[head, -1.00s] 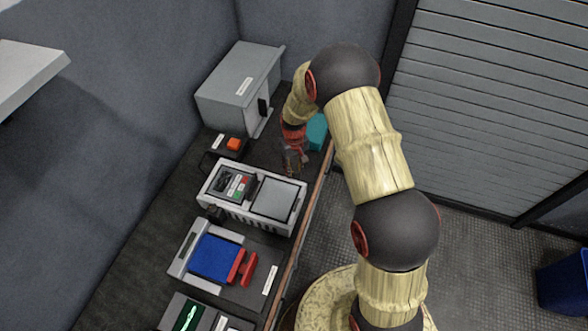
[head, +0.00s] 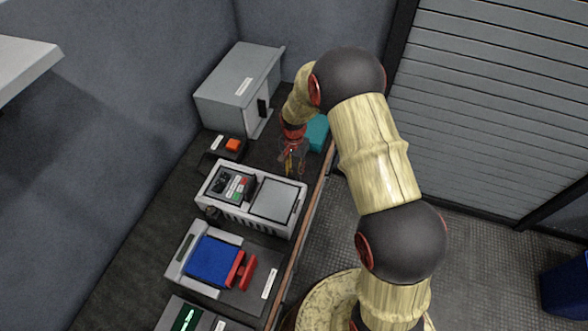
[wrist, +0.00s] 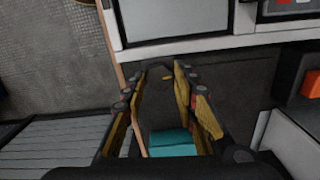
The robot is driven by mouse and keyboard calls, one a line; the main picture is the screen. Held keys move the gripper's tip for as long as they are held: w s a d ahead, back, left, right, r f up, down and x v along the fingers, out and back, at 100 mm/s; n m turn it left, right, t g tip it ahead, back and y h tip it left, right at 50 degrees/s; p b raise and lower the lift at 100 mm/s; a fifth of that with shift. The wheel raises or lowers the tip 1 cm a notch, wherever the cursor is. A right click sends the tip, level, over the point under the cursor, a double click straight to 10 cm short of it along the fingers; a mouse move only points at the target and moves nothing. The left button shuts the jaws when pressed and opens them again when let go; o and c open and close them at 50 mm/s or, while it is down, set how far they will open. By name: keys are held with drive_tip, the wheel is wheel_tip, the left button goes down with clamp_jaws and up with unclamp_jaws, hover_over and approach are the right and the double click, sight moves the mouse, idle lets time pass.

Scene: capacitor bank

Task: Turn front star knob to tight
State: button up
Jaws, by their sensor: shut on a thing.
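My gripper (head: 291,168) points down at the bench beyond the grey-white device. In the wrist view its two yellow-sided fingers (wrist: 165,70) are shut on a dark rounded thing (wrist: 160,100) with a small yellow mark on it. The fingers cover its sides. I cannot make out a star outline, so I cannot tell for sure that it is the front star knob. In the head view this thing is too small and covered to make out. A teal block (head: 317,132) stands behind my gripper; it also shows in the wrist view (wrist: 172,142).
The grey-white device (head: 250,197) stands just in front of my gripper. A grey cabinet (head: 238,88) and an orange button (head: 232,145) are to the left. A blue block with a red handle (head: 243,270) sits nearer. The bench edge (head: 320,190) runs close on the right.

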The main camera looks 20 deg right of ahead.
sight(294, 171)
drive_tip(key=shift+m, duration=0.6)
drive_tip(key=o, duration=1.1)
drive_tip(key=shift+o, duration=0.3)
wheel_tip(294, 171, up, 12)
idle(0.5)
